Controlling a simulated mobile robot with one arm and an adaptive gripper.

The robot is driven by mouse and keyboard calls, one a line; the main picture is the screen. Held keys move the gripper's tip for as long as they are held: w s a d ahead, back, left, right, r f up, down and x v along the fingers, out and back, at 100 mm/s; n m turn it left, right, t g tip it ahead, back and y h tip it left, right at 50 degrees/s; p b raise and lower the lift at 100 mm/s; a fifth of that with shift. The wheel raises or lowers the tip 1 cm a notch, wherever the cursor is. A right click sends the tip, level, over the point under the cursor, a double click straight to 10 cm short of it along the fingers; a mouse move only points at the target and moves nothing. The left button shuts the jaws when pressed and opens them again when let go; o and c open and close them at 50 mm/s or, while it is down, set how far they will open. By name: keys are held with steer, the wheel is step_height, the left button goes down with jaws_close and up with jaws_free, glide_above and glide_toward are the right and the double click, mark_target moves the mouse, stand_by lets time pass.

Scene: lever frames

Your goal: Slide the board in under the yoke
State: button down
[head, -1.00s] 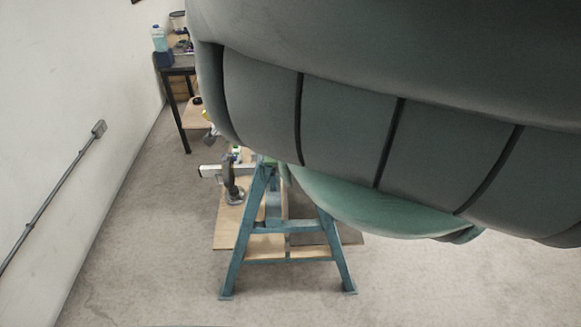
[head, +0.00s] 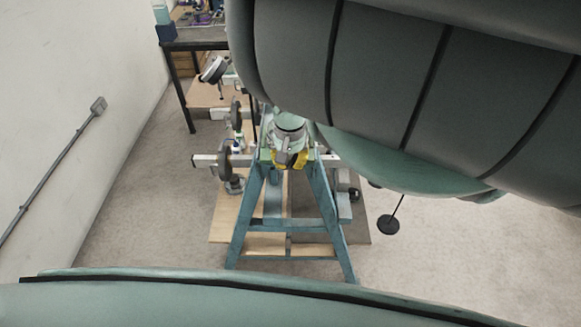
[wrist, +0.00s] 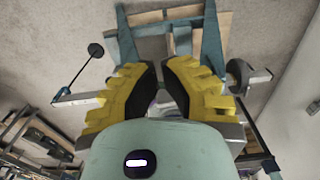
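My gripper (head: 288,160) is over the top of a blue trestle frame (head: 312,205) in the head view. In the wrist view its two yellow fingers (wrist: 160,70) point toward the frame's top with a narrow gap between the tips. A small pale and purple patch shows in the gap; I cannot tell whether anything is held. Light wooden boards (head: 235,215) lie low under and beside the frame. I cannot tell which of these is the task's board. The yoke cannot be told apart; my gripper covers part of the frame's top.
A grey bar with discs (head: 208,160) crosses the frame's top. A thin rod ending in a dark disc (head: 389,225) stands out right. A dark table (head: 200,42) holding items is at the back left. A wall pipe (head: 50,185) runs at left. Floor at right is clear.

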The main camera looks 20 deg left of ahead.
steer(key=w+a+f, duration=0.1)
steer(key=w+f, duration=0.2)
steer(key=f, duration=0.2)
steer(key=shift+w+f, duration=0.35)
stand_by(0.4)
stand_by(0.3)
